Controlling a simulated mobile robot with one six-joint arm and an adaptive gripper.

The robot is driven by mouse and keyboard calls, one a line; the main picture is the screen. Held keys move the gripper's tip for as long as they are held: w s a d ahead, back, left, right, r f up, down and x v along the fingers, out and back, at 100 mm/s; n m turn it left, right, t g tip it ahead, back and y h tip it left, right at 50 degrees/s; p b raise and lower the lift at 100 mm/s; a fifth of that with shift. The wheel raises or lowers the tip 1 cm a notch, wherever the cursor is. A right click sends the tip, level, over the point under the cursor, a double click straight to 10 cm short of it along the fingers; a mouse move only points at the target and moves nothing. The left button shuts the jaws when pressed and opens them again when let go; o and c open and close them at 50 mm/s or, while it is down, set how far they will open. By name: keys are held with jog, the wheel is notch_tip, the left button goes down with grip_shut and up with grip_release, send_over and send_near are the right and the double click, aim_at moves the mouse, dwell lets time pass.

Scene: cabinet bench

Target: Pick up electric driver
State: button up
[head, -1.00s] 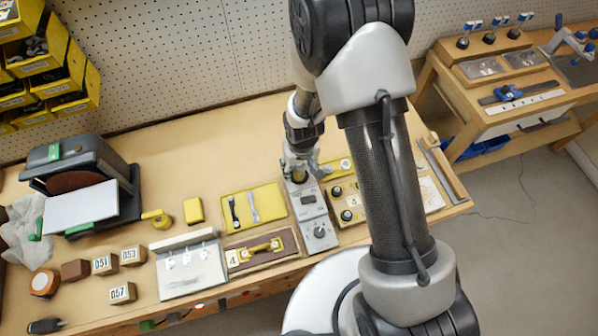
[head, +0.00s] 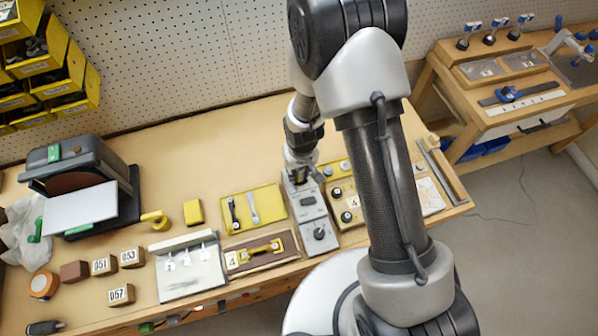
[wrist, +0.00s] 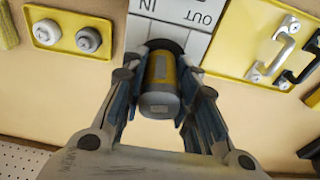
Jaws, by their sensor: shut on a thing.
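The electric driver (wrist: 160,88) is a short cylinder with a grey end and a yellow and dark grey side. In the wrist view it stands in a dark round opening of a grey panel (wrist: 195,45) lettered IN and OUT. My gripper (wrist: 164,66) is shut on it, with one finger against each side. The lower part of the driver is hidden in the opening. In the head view my gripper (head: 299,174) is over the back end of the grey panel (head: 308,212), and my fingers mostly hide the driver.
A yellow tray (head: 268,219) with two handles lies left of the panel, and a yellow board with knobs (head: 335,208) lies close on its right. A brown board with a yellow handle (head: 286,243) is in front. The bench behind is clear up to the pegboard (head: 180,60).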

grip_shut()
jog(key=shift+r, duration=0.15)
notch_tip(320, 180, up, 20)
jog(key=p, duration=0.4)
